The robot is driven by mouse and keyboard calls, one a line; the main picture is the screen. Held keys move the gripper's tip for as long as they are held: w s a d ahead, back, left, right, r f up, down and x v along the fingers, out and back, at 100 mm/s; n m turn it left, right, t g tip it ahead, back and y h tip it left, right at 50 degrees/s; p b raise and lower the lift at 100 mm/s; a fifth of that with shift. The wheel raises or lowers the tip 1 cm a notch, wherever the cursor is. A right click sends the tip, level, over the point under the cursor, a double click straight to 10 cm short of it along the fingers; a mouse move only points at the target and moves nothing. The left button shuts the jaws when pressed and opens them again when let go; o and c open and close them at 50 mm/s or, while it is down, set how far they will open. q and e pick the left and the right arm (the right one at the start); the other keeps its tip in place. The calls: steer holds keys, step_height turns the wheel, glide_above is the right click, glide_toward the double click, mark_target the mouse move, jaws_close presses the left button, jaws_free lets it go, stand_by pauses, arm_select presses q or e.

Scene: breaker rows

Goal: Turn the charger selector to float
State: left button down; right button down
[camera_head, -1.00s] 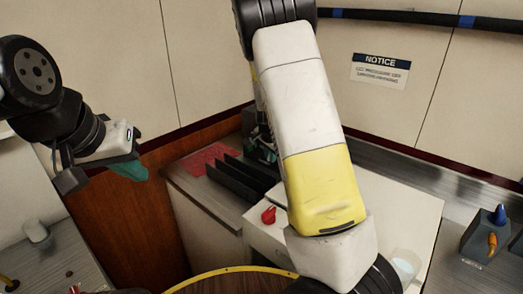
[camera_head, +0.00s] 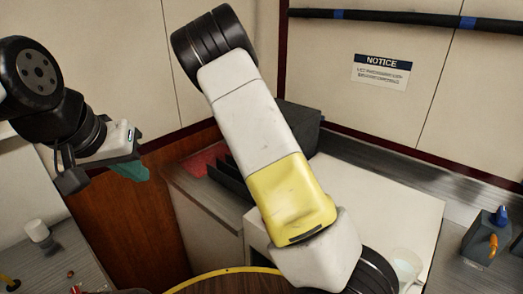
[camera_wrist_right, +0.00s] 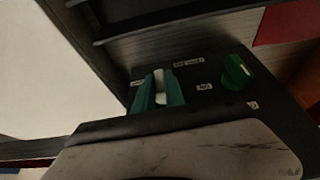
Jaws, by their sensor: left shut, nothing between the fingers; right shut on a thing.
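In the right wrist view, my right gripper (camera_wrist_right: 159,94) has its teal fingers closed on both sides of a pale knob (camera_wrist_right: 160,80). This knob, seemingly the charger selector, stands on a dark panel (camera_wrist_right: 205,98) with small white labels around it, too blurred to read surely. A green knob (camera_wrist_right: 237,72) sits to its right, apart from the fingers. In the head view my right arm hides the right gripper and the knob. My left gripper (camera_head: 130,170) is shut and empty at the left, away from the panel.
In the head view a dark box (camera_head: 298,125) shows behind my right arm, with black upright dividers (camera_head: 228,182) and a red mat (camera_head: 203,160) nearby. A white worktop (camera_head: 385,205) carries a clear cup (camera_head: 405,265). A grey box with blue and orange knobs (camera_head: 485,240) stands right.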

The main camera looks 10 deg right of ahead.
steer(key=shift+w+d+r, duration=0.15)
steer(key=shift+w+r, duration=0.05)
steer(key=c, duration=1.4)
jaws_free()
steer(key=shift+s+d+f, duration=0.15)
steer(key=shift+a+r, duration=0.25)
steer(key=shift+a, duration=0.05)
steer(key=v, duration=0.7)
steer(key=shift+s, duration=0.15)
